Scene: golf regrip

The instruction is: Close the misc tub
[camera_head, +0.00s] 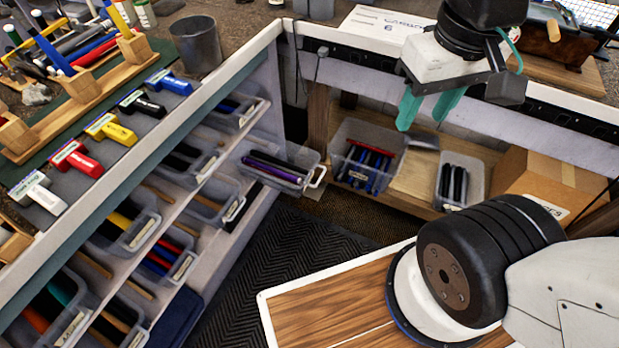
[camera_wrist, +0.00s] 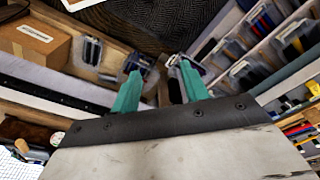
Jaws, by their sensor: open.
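One clear tub (camera_head: 284,182) sticks out from the left rack into the aisle, with a white handle at its right end and dark and purple grips inside. It is the only tub pulled out; I cannot read a label naming it misc. It also shows in the wrist view (camera_wrist: 190,82), near the right fingertip. My gripper (camera_head: 426,110) has green fingers spread apart and empty. In the head view it hangs up and to the right of the tub, over the back shelf. In the wrist view the gripper (camera_wrist: 160,70) points down toward the tubs; contact is not visible.
A tub of red and blue grips (camera_head: 368,158), a smaller tub (camera_head: 460,180) and a cardboard box (camera_head: 552,185) stand on the low back shelf. Other tubs sit inside the left rack (camera_head: 180,215). A metal cup (camera_head: 197,45) stands on the bench. Dark matting (camera_head: 285,250) is clear.

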